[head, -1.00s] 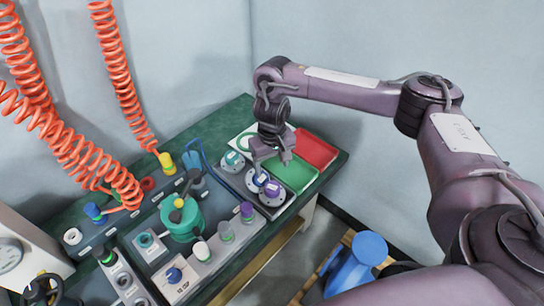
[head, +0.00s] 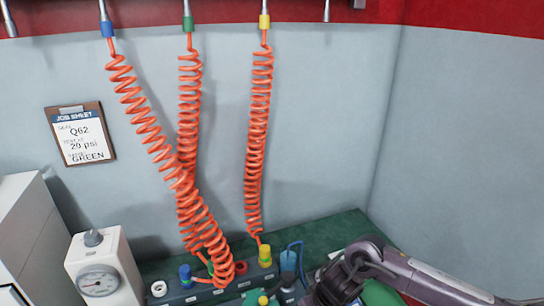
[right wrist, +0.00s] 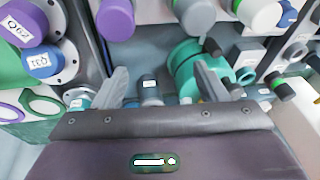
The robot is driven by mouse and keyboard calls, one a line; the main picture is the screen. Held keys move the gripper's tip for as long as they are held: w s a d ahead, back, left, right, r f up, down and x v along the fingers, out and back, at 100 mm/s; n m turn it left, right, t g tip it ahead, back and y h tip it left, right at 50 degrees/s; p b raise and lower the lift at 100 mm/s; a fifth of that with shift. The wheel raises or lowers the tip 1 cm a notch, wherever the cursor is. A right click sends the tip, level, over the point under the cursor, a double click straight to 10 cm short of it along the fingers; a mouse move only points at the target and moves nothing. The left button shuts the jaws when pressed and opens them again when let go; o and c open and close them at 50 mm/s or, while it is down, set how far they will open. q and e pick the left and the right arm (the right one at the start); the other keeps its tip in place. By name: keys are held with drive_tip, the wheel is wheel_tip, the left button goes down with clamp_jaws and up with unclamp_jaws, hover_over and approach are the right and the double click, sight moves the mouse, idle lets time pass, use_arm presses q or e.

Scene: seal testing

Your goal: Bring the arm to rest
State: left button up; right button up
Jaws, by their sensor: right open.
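My right arm (head: 420,278) reaches in from the right along the bottom of the head view, its wrist bent down over the bench. In the right wrist view my right gripper (right wrist: 158,86) has its two fingers wide apart, with nothing between them. The fingers are above the bench, with a teal-green round vessel (right wrist: 188,62) beyond the right finger. Purple (right wrist: 22,22) and blue (right wrist: 42,62) labelled parts are at the left of that view. In the head view the fingertips are cut off or hidden. My left gripper is not in view.
A gauge box (head: 98,275) stands at bottom left. Orange coiled hoses (head: 258,140) hang from the wall to the green bench (head: 335,232). A job sheet (head: 80,135) on the wall reads Q62, 20 psi, GREEN. The wall area at right is clear.

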drive_tip(key=s+a+r+n+t+y, duration=0.1)
drive_tip(key=s+a+r+t+y, duration=0.15)
drive_tip(key=a, duration=0.45)
drive_tip(key=s+a+r+n+t+y, duration=0.1)
drive_tip(key=s+a+r+n, duration=0.15)
drive_tip(key=a, duration=0.55)
drive_tip(key=s+d+m+g+h, duration=0.15)
drive_tip(key=s+d, duration=0.25)
drive_tip(key=d, duration=0.4)
drive_tip(key=s+d+m+h, duration=0.3)
drive_tip(key=s+d, duration=0.1)
drive_tip(key=d, duration=0.4)
drive_tip(key=s+d+m+h, duration=0.2)
drive_tip(key=s+d, duration=0.3)
drive_tip(key=d, duration=0.3)
wheel_tip(320, 180, down, 29)
drive_tip(key=s+g+p, duration=0.2)
drive_tip(key=s+d+f, duration=0.2)
drive_tip(key=s+f, duration=0.6)
drive_tip(key=s, duration=0.1)
drive_tip(key=s+d+f+g, duration=0.1)
drive_tip(key=s+d+f, duration=0.1)
drive_tip(key=s+f, duration=0.6)
drive_tip(key=shift+s+f+n+p, duration=0.25)
drive_tip(key=shift+s+n+p, duration=0.1)
drive_tip(key=shift+s, duration=0.85)
